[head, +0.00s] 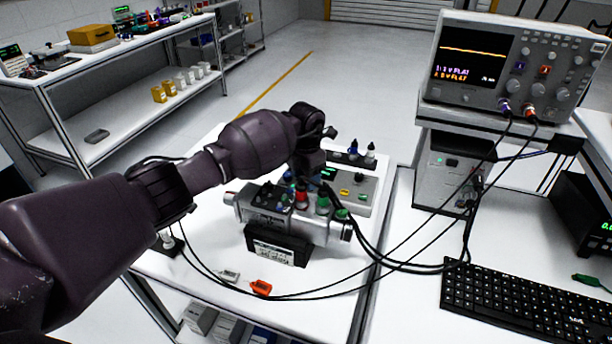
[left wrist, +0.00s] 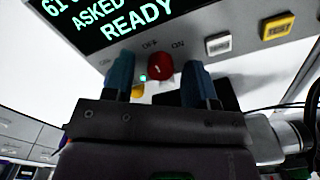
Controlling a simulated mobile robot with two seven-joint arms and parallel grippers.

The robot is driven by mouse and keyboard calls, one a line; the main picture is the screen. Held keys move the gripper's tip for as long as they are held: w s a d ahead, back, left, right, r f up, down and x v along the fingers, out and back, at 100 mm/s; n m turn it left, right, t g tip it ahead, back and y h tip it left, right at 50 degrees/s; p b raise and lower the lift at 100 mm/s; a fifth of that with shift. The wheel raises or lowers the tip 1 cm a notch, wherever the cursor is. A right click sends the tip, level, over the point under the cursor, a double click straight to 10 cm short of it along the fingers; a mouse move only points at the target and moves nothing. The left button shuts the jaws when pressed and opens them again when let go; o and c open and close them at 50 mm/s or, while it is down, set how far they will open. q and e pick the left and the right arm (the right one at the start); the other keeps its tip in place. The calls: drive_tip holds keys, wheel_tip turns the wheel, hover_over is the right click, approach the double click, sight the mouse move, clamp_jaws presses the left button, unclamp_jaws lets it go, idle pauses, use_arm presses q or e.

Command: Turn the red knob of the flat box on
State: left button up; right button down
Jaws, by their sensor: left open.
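The flat box (head: 366,192) is a grey panel behind the servo unit in the head view. In the left wrist view the flat box (left wrist: 240,22) shows a dark display with green text, including "READY". Its round red knob (left wrist: 160,67) sits below the "OFF" and "ON" marks, with a small green light beside it. I cannot tell which way the knob points. My left gripper (left wrist: 158,78) is open, with one blue fingertip on each side of the knob; contact is not clear. In the head view my left wrist hides the knob. My right gripper is not in view.
The silver servo unit (head: 262,208) with coloured connectors and black cables stands in front of the box. A white and an orange tag (head: 261,288) lie on the table's front. An oscilloscope (head: 512,62) and a keyboard (head: 530,300) are at right.

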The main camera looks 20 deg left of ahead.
use_arm(q)
drive_tip(key=c, duration=0.9)
drive_tip(key=shift+c, duration=0.2)
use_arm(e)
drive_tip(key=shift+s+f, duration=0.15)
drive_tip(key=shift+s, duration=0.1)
